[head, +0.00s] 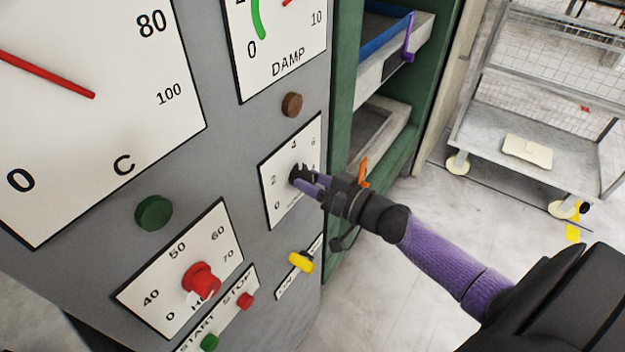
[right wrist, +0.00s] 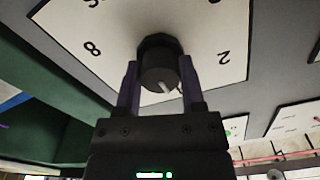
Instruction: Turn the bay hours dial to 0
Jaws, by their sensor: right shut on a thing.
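The bay hours dial is a black knob (head: 297,172) on a white plate (head: 277,207) with the figures 0, 2 and 4 showing, on the grey panel. My right gripper (head: 306,182) reaches it from the right, its fingers shut on the knob. The plate's right part and small caption are partly hidden by the gripper. In the right wrist view the knob (right wrist: 159,68) sits between the two purple fingers and bears a short white mark on its face. I cannot tell which figure the mark points at. My left gripper is not in view.
A red knob (head: 201,279) on a 0 to 70 plate stands lower left, with a yellow switch (head: 301,262) below the dial. Green (head: 209,342) and red (head: 245,300) buttons sit lower. Green shelving (head: 345,95) is right of the panel; a wire cart (head: 520,130) stands beyond open floor.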

